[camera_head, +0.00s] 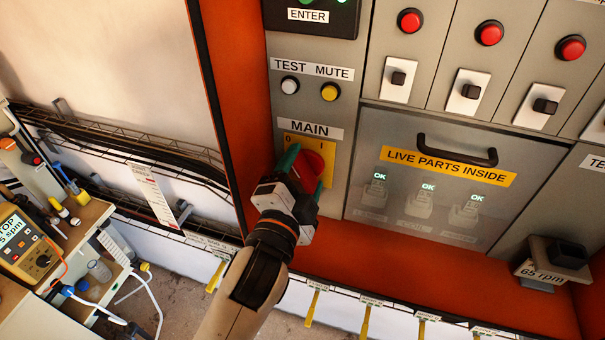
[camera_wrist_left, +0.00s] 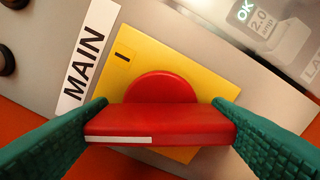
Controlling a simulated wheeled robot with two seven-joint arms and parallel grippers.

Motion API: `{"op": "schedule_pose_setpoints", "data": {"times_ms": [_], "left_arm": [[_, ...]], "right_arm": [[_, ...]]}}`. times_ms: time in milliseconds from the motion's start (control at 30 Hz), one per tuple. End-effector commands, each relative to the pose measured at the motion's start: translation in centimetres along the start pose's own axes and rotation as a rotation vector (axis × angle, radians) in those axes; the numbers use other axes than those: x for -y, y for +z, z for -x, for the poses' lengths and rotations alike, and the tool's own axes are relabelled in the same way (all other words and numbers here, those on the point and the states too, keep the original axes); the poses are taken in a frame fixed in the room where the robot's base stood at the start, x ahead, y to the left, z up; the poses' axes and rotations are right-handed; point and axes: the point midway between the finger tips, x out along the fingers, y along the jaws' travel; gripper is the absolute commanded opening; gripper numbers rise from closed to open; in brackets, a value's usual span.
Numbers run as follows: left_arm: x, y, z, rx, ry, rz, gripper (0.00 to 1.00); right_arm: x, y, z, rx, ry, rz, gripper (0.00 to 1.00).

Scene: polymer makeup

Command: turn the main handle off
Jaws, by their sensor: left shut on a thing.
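The main handle (camera_head: 312,166) is a red rotary knob on a yellow plate (camera_head: 331,147), under a "MAIN" label, with "0" and "I" marks. My left gripper (camera_head: 303,174) comes from below, its green fingers on either side of the handle. In the left wrist view the handle's red bar (camera_wrist_left: 175,124) lies across the picture, and the left gripper (camera_wrist_left: 162,118) is shut on it, one finger at each end. A white stripe marks the bar's left part. An "I" shows on the yellow plate (camera_wrist_left: 125,45); the "0" is out of that view. My right gripper is not in view.
The grey panel (camera_head: 345,200) carries a white and a yellow button above the handle. A clear cover (camera_head: 400,222) with a black handle and a "LIVE PARTS INSIDE" label is to the right. Red buttons and black switches are above it. An orange frame (camera_head: 240,110) edges the panel.

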Motion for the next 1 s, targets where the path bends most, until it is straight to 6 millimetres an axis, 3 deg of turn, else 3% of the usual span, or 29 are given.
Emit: {"op": "schedule_pose_setpoints", "data": {"times_ms": [300,800,833,933,1000], "left_arm": [[-0.16,0.0,-0.03,0.0,0.004,0.119,0.5],[-0.18,0.04,-0.03,0.002,0.005,0.137,0.5],[-0.18,0.04,-0.03,0.002,0.005,0.137,0.78],[-0.15,0.04,-0.03,0.002,0.004,0.136,0.94],[-0.13,0.03,-0.02,0.001,0.003,0.136,0.95]], "right_arm": [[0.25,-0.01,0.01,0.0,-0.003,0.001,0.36],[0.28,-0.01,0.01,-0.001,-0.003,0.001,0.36],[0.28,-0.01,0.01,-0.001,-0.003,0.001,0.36],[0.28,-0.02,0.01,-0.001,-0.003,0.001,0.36],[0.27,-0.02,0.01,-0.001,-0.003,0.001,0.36]]}}
